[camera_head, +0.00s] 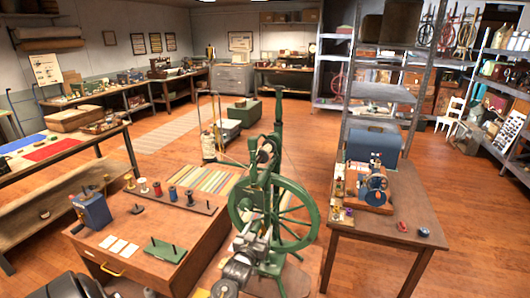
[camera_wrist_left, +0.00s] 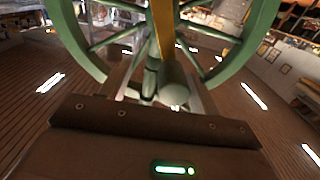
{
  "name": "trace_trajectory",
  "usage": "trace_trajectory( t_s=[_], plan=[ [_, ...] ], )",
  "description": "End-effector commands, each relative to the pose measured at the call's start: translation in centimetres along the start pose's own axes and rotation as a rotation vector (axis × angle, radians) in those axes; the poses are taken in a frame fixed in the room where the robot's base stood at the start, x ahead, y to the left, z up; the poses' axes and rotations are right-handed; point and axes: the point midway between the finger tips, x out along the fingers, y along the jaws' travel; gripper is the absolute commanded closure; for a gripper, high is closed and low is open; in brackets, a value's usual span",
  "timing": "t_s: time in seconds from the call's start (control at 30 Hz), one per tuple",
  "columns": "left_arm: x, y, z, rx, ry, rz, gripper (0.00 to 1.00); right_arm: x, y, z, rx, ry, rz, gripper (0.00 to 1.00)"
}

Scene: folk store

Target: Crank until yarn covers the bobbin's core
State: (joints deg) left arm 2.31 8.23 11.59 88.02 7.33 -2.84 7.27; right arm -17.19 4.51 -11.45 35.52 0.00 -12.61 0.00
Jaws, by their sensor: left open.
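A green spinning wheel (camera_head: 285,215) stands in the middle of the head view, with a bobbin-like pale and reddish part (camera_head: 265,155) near its top. I cannot tell whether yarn covers a core there. My left gripper (camera_head: 250,238) is open in front of the wheel's lower left and hides part of it. In the left wrist view, the wheel's green rim and spokes (camera_wrist_left: 75,45) fill the top, beyond the open left gripper (camera_wrist_left: 162,80). A crank handle between the fingers cannot be made out clearly. My right gripper is not in view.
A wooden desk (camera_head: 150,240) at left carries a blue device (camera_head: 92,212), a rack of spools (camera_head: 172,196) and a green plate with pegs (camera_head: 165,250). A table (camera_head: 395,240) at right carries a blue sewing machine (camera_head: 373,185). Wooden floor is open behind.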

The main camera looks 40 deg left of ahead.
Motion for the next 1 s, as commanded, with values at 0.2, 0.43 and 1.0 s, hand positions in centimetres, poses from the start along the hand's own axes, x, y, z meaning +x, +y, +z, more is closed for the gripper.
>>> trace_trajectory(
  t_s=[0.2, 0.43, 1.0],
  plan=[
    [-0.3, 0.0, 0.1, 0.0, -0.001, 0.001, 0.38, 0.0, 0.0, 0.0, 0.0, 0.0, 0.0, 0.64],
    [-2.1, 0.0, 0.1, 0.001, -0.002, 0.001, 0.38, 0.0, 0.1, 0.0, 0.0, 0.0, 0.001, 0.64],
    [-7.0, 0.0, 0.1, 0.0, -0.002, 0.001, 0.38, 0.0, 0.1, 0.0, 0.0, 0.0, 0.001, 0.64]
  ],
)
